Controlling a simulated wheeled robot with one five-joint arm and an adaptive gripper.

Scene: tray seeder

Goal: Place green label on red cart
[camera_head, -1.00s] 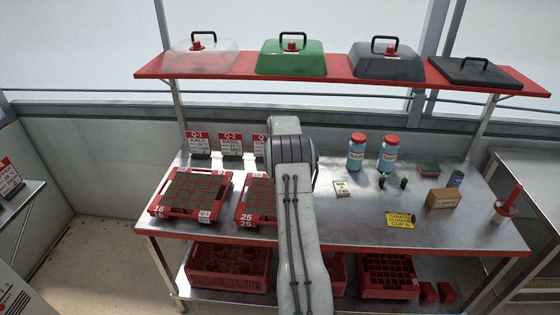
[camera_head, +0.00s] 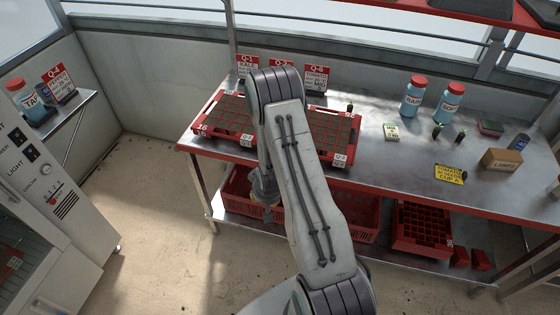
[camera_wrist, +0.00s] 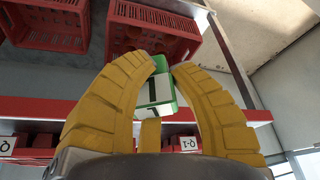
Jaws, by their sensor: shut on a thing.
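My gripper (camera_wrist: 165,72) has yellow fingers and is shut on a green-and-white label block (camera_wrist: 157,92) marked with a "1", seen in the wrist view. The block sits between the fingertips, partly covered by them. In the head view my gripper (camera_head: 265,207) hangs low in front of the bench's red front edge, mostly hidden behind my arm. The block cannot be made out there. I see no clearly recognisable red cart.
Red seed trays (camera_head: 209,140) lie on the steel bench (camera_head: 385,160), the right one partly behind my arm. Red crates (camera_head: 421,238) stand on its lower shelf. A white cabinet (camera_head: 60,215) stands left. Open floor (camera_head: 160,200) lies between cabinet and bench.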

